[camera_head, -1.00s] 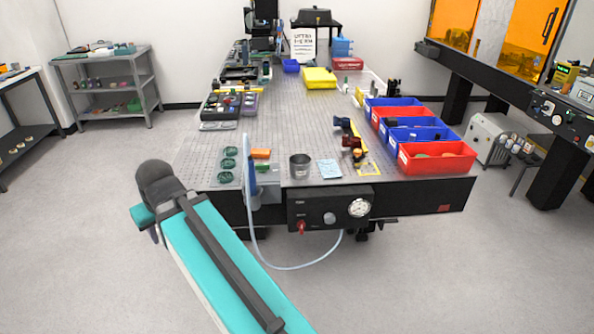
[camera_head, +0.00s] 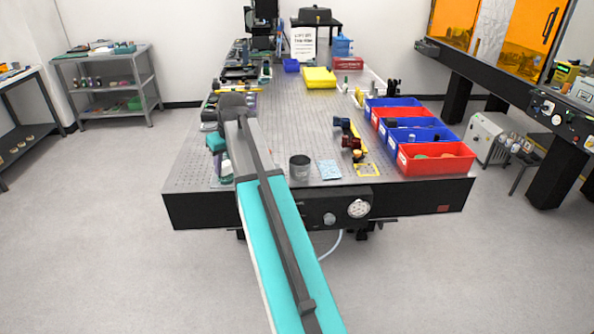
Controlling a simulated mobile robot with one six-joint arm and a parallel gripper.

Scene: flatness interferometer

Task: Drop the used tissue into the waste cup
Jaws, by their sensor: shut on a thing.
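A dark grey metal cup (camera_head: 300,168), which looks like the waste cup, stands upright near the front edge of the perforated table (camera_head: 200,179). Its inside is too small to make out. I cannot pick out a used tissue. A flat light-blue patterned sheet (camera_head: 329,169) lies just right of the cup; I cannot tell what it is. My teal and grey arm reaches up over the table's front left part, left of the cup. My gripper is hidden behind my arm, so neither its fingers nor anything in them shows.
Red and blue bins (camera_head: 436,158) line the table's right side. A yellow frame (camera_head: 367,170) and small dark-red and blue mounts stand between cup and bins. A black control box with a gauge (camera_head: 358,208) hangs on the front edge. The table's middle is clear.

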